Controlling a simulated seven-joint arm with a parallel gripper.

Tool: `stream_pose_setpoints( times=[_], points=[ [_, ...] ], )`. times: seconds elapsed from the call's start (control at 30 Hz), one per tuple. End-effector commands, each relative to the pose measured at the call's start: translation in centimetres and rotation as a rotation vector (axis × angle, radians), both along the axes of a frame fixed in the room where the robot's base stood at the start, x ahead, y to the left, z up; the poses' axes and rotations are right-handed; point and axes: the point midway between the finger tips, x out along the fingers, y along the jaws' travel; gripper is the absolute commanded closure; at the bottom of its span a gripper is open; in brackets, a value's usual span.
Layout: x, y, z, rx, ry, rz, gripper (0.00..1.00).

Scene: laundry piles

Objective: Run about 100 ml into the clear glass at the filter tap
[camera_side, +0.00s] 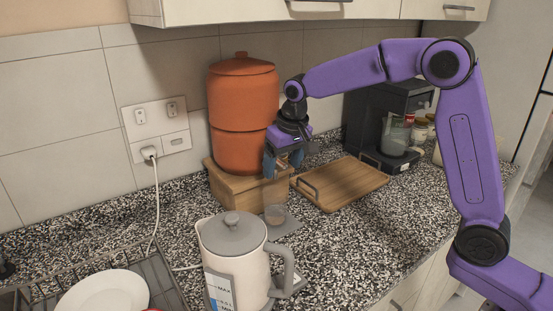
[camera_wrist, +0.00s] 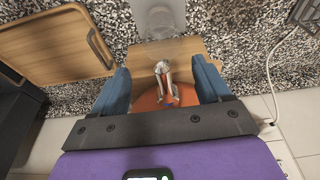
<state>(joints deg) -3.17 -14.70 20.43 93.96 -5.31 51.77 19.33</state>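The terracotta filter (camera_side: 243,115) stands on a wooden box (camera_side: 248,190) against the wall. Its metal tap (camera_wrist: 163,80) sits between my fingers in the wrist view; my gripper hides it in the side view. My gripper (camera_side: 284,165) is at the filter's lower front, with its blue fingers apart on either side of the tap. The wrist view shows my gripper (camera_wrist: 163,88) with gaps between the tap and both fingers. The clear glass (camera_side: 276,214) stands upright on a small grey mat (camera_side: 289,228) in front of the box. I cannot make out any water in it.
A white kettle (camera_side: 235,252) stands close in front of the glass. A wooden tray (camera_side: 342,183) lies right of the box. A coffee machine (camera_side: 375,115) is behind it. A dish rack with a white plate (camera_side: 103,292) is at the lower left. Counter right of the kettle is clear.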

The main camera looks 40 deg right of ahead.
Motion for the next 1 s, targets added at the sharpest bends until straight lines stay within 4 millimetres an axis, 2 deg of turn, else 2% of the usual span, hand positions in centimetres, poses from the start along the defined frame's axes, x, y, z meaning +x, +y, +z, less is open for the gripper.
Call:
stream_pose_setpoints(
  times=[0.27,1.0],
  points=[
    [-0.1,0.2,0.6,0.001,0.002,0.001,0.23],
    [-0.1,0.2,6.9,0.002,0.002,0.001,0.23]
  ],
)
